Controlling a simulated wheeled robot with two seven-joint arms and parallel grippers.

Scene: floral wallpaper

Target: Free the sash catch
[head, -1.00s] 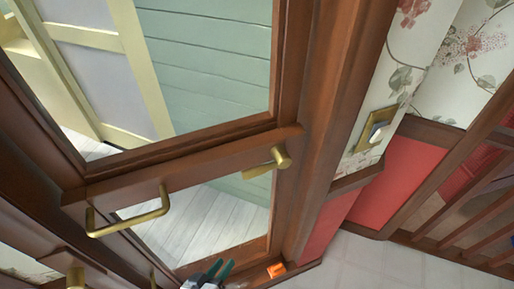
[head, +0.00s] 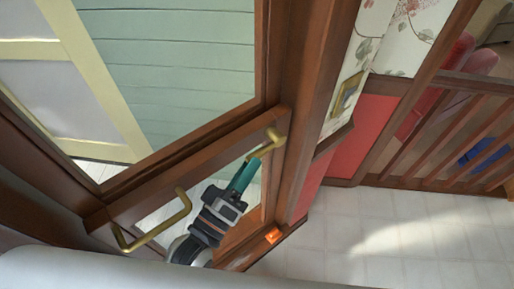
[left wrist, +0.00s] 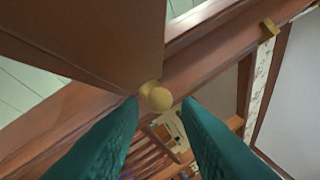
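The sash catch (head: 268,142) is a small brass lever with a rounded end, mounted on the brown wooden rail of the glazed sash (head: 195,160). My left gripper (head: 250,168) has teal fingers and points up at the catch from below, with its tips close to it. In the left wrist view, a round brass knob (left wrist: 157,97), seemingly the catch's end, shows between the two spread fingertips. The left gripper is open; I cannot tell whether a finger touches the knob. My right gripper is in neither view.
A brass pull handle (head: 182,215) projects from the same rail, left of my left gripper. A brass wall plate (head: 347,95) sits on the floral wallpaper. A small orange object (head: 272,236) is at the frame's foot. A wooden railing (head: 440,140) stands at right; the tiled floor (head: 400,230) before it is clear.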

